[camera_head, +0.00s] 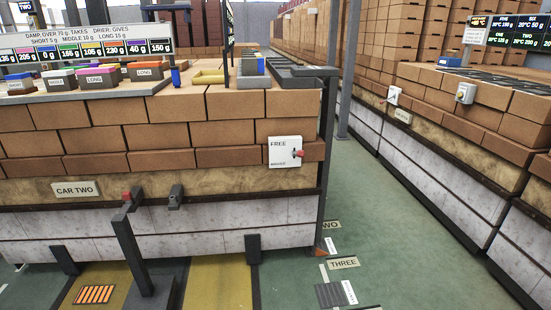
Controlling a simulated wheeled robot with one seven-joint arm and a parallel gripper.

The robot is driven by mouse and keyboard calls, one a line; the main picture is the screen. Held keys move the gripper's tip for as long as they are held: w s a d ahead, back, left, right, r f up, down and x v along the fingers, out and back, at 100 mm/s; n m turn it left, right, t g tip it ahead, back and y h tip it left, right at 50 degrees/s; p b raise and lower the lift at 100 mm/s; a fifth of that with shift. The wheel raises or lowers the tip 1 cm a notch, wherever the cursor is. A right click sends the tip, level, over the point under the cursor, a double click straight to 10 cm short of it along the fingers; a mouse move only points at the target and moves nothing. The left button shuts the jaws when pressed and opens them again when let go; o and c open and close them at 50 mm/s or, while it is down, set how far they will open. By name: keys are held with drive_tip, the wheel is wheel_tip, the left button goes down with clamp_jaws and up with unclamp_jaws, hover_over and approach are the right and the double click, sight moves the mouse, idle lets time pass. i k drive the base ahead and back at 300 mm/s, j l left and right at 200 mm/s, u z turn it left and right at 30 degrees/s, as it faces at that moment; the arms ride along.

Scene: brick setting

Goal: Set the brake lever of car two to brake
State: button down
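Car two is a kiln car stacked with brown bricks, with a CAR TWO label (75,189) on its tan side band. The lever points roughly sideways to the right, nearer the middle of the plate than either word. My gripper is not in view, and nothing touches the lever.
A dark floor post (130,245) with a red-tipped top stands in front of the car, left of the lever. A second brick-laden row (440,150) runs along the right. Green floor (390,230) is clear between them.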

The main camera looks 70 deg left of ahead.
sight(301, 153)
drive_tip(key=u, duration=2.85)
